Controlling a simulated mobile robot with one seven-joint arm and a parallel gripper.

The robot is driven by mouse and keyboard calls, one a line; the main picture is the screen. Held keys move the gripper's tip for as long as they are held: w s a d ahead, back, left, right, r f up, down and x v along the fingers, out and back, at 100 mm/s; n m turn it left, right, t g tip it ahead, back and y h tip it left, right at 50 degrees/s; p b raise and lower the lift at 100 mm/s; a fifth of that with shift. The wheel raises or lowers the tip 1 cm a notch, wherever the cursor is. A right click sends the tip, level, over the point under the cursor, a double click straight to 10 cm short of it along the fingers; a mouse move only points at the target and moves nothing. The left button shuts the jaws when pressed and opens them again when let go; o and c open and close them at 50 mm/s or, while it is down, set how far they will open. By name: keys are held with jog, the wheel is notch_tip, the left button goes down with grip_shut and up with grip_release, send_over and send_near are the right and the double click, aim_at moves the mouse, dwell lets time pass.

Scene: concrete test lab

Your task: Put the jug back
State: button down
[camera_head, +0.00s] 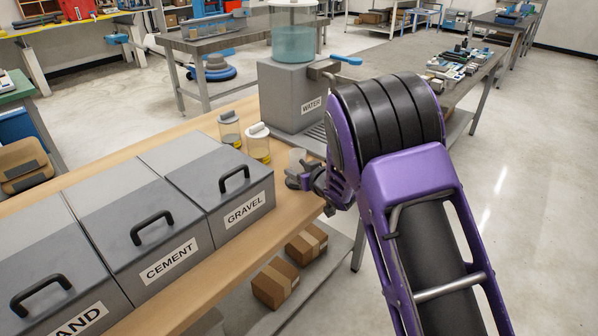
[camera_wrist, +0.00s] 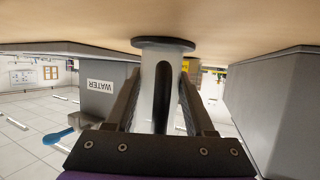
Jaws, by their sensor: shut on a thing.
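The jug is a small clear, greyish vessel (camera_head: 297,158) at the right side of the wooden bench, in front of the water dispenser. My gripper (camera_head: 312,182) is beside it, on its near side, partly hidden by my arm. In the wrist view, which is upside down, the jug (camera_wrist: 149,85) stands between my two fingers (camera_wrist: 162,105), which are shut on it. Its dark round base (camera_wrist: 163,43) is at or very close to the bench top; I cannot tell whether it touches. I cannot see any contents.
The grey water dispenser (camera_head: 290,92) with its clear tank (camera_head: 293,40) stands just behind. Two lidded jars (camera_head: 229,130) (camera_head: 258,143) are left of the jug. Gravel (camera_head: 225,190), cement (camera_head: 135,225) and sand (camera_head: 50,285) bins fill the left bench. Cardboard boxes (camera_head: 275,283) lie below.

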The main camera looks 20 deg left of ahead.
jog(key=shift+r, duration=0.1)
jog(key=shift+f, duration=0.2)
jog(key=shift+c, duration=1.3)
grip_release()
jog(key=shift+r, duration=0.1)
jog(key=shift+r, duration=0.2)
jog(key=v, duration=1.2)
